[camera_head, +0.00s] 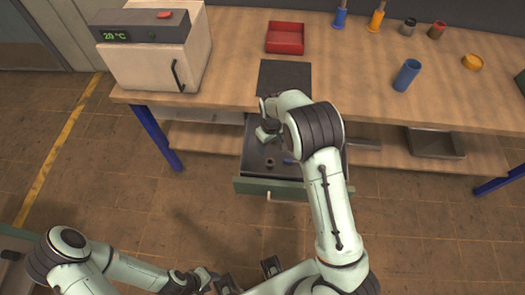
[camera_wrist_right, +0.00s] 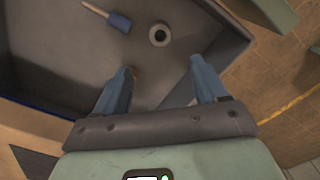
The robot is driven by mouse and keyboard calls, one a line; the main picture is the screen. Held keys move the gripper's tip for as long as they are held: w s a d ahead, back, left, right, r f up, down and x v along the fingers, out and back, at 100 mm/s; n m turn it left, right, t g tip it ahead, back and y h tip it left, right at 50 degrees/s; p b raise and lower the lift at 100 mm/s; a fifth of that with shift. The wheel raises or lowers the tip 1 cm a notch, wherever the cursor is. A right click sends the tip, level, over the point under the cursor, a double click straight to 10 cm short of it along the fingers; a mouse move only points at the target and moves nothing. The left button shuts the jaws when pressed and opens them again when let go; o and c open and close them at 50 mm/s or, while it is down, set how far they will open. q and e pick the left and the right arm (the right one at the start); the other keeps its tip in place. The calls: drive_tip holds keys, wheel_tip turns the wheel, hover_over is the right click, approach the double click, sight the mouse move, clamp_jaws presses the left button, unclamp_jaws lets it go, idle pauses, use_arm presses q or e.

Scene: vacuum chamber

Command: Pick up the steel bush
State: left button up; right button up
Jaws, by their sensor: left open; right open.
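The steel bush (camera_wrist_right: 159,43) looks like a short grey ring with a dark hole, standing on the floor of the open drawer (camera_head: 243,187). In the head view the bush (camera_head: 270,163) is small, near the drawer's front. My right gripper (camera_wrist_right: 162,66) is open and empty. In the right wrist view its two blue fingers point towards the bush, which shows just beyond the fingertips, between their lines and apart from them. In the head view my right arm partly hides the drawer. My left gripper (camera_head: 248,277) is open, low in the picture and away from the drawer.
A blue-handled tool (camera_wrist_right: 118,21) lies in the drawer near the bush. A small brassy thing is partly hidden by a right fingertip. Drawer walls stand close around. On the workbench (camera_head: 345,65) are a red tray (camera_head: 285,38), a dark mat (camera_head: 298,76), an oven-like box (camera_head: 150,62) and a blue cylinder (camera_head: 406,75).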

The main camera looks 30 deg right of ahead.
hover_over(270, 163)
drive_tip(key=s, duration=0.1)
drive_tip(key=f, duration=0.8)
drive_tip(key=shift+s+a+f, duration=0.15)
drive_tip(key=shift+a+f, duration=0.05)
drive_tip(key=shift+a, duration=0.1)
drive_tip(key=shift+f, duration=2.35)
drive_tip(key=c, duration=1.2)
